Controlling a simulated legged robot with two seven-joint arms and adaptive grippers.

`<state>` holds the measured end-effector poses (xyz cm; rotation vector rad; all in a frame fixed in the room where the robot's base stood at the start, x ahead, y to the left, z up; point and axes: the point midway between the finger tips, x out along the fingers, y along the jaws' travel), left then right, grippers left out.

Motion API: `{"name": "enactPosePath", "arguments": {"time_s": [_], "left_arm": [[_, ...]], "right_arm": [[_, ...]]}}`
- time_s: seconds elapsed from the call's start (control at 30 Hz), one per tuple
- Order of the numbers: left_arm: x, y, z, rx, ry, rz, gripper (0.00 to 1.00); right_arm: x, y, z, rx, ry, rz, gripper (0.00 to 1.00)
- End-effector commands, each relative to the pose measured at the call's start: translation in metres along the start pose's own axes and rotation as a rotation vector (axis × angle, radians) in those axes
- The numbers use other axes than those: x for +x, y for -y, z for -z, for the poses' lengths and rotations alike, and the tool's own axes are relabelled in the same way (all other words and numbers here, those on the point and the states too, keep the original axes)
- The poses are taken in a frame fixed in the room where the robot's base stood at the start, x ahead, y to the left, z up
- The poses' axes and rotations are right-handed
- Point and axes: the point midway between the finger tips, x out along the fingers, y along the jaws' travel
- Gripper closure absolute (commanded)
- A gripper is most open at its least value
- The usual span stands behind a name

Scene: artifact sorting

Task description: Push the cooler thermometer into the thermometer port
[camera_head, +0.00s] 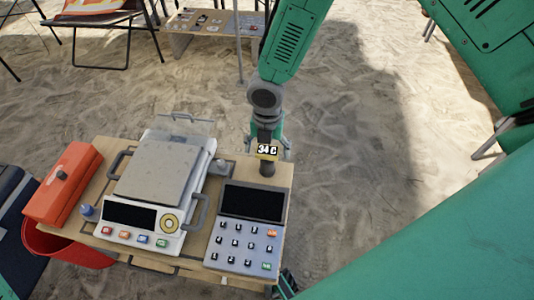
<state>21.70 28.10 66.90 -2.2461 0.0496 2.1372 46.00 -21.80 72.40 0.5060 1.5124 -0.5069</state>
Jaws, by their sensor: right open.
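The thermometer (267,151), with a small display reading "34 C", is at the far right corner of the wooden table. A dark, short cylinder shows just below the display; I cannot tell whether this is its stem or the port. My right gripper (268,147) comes down from the top and is open, with green fingers on either side of the thermometer. From this view I cannot tell whether it touches the thermometer. The thermometer port cannot be made out clearly.
On the wooden table (277,174) are a white scale-like device (160,170) with handles, a grey keypad device (244,235) and an orange box (64,184). A red bucket (60,245) stands at the left. Sand to the right is open.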

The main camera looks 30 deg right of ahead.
Motion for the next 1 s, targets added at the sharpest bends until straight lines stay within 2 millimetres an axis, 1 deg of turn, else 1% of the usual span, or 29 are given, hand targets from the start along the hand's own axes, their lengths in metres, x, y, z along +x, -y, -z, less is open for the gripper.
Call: {"name": "enactPosePath", "arguments": {"time_s": [0.03,0.1,0.3,0.33,0.37,0.4,0.47,0.5,0.8,0.87,0.97,1.0], "left_arm": [[0.003,0.000,0.000,0.000,0.000,0.000,1.00],[0.003,0.000,0.000,0.000,0.000,0.000,1.00],[0.003,0.000,0.000,0.000,0.000,0.000,1.00],[0.003,0.000,0.000,0.000,0.000,0.000,1.00],[0.003,0.000,0.000,0.000,0.000,0.000,1.00],[0.003,0.000,0.000,0.000,0.000,0.000,1.00],[0.003,0.000,0.000,0.000,0.000,0.000,1.00],[0.003,0.000,0.000,0.000,0.000,0.000,1.00],[0.002,0.000,0.000,0.000,0.000,0.000,1.00],[0.001,0.000,0.000,0.000,0.000,0.000,1.00],[-0.003,0.000,0.000,0.000,0.000,0.000,1.00],[-0.004,0.000,0.000,0.000,0.000,0.000,1.00]], "right_arm": [[0.009,0.000,0.000,-0.001,0.000,0.001,0.22],[0.015,0.000,0.000,-0.001,0.000,0.001,0.22],[0.014,0.000,0.000,0.000,0.001,-0.001,0.22],[0.014,0.000,0.000,0.000,0.001,-0.001,0.29],[0.014,0.000,0.000,0.000,0.001,-0.001,0.40],[0.014,0.000,0.000,0.000,0.001,-0.001,0.54],[0.014,0.000,0.000,0.000,0.001,-0.001,0.75],[0.014,0.000,0.000,0.000,0.000,-0.001,0.78],[0.012,0.000,0.000,0.000,0.001,-0.001,0.78],[0.006,-0.001,-0.001,0.000,0.001,-0.002,0.78],[-0.011,-0.001,-0.001,0.001,0.002,-0.003,0.78],[-0.019,-0.001,-0.001,0.001,0.002,-0.005,0.78]]}}
